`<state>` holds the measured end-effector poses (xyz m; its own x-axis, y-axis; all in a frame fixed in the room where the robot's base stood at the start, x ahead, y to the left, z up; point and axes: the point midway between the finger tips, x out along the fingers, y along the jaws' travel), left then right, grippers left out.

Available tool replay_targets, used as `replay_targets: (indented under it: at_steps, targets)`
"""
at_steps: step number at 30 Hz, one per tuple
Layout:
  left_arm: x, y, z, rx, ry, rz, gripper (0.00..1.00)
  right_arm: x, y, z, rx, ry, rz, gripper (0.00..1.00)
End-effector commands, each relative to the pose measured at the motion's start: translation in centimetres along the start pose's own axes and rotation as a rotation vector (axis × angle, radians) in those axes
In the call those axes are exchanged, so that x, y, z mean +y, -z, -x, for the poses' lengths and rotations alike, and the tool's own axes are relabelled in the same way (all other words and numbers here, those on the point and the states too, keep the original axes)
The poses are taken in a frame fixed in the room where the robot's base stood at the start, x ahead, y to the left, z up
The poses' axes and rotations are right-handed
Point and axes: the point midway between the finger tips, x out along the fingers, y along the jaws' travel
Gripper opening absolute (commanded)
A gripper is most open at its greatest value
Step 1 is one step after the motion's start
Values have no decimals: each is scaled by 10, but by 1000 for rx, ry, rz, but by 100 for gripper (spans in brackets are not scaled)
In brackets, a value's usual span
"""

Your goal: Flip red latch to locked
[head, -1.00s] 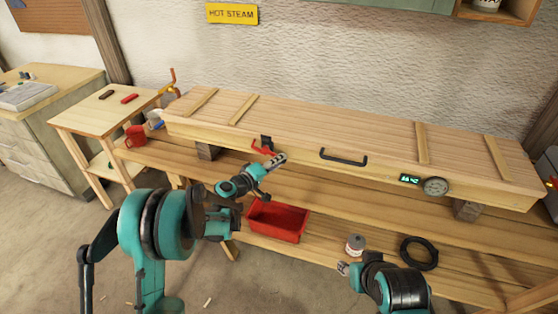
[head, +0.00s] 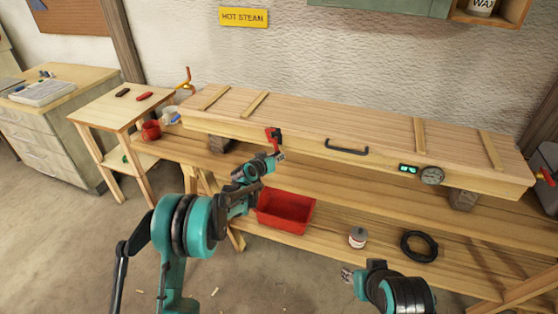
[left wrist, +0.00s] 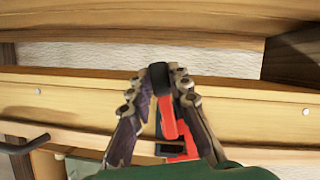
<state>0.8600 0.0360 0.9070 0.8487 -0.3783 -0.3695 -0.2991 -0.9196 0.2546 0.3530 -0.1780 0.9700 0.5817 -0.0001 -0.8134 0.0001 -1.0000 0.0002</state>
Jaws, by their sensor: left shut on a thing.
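The red latch (head: 274,138) is on the front of the long wooden box (head: 330,112), left of the black handle. Its lever stands upright, with a dark part beside its top. My left gripper (head: 279,154) is at the latch, just below its upper end. In the left wrist view the red lever (left wrist: 168,118) lies between the two fingers of my left gripper (left wrist: 174,90), which is shut on it. A black piece shows at the fingertips. My right gripper (head: 347,273) is low in front of the bench, away from the latch; its jaws are too small to read.
The black handle (head: 346,147), green display (head: 408,168) and round gauge (head: 432,175) are on the box front. A red bin (head: 286,211), a can (head: 357,237) and a black coil (head: 419,246) sit on the lower shelf. A side table (head: 118,108) stands left.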

Motion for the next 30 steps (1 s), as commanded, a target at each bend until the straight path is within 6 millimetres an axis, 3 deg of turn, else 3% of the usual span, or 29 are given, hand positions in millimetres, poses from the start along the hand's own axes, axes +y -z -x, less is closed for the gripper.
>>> replay_targets:
  at_steps: [12, 30]
  targets:
    - [-14, 2, 0, 0, 87, -209, 0, 0, 0, 1, 0, 0, 0, 40]
    - [-17, 3, 0, 0, 106, -254, 0, 0, 0, 1, 0, 0, 0, 40]
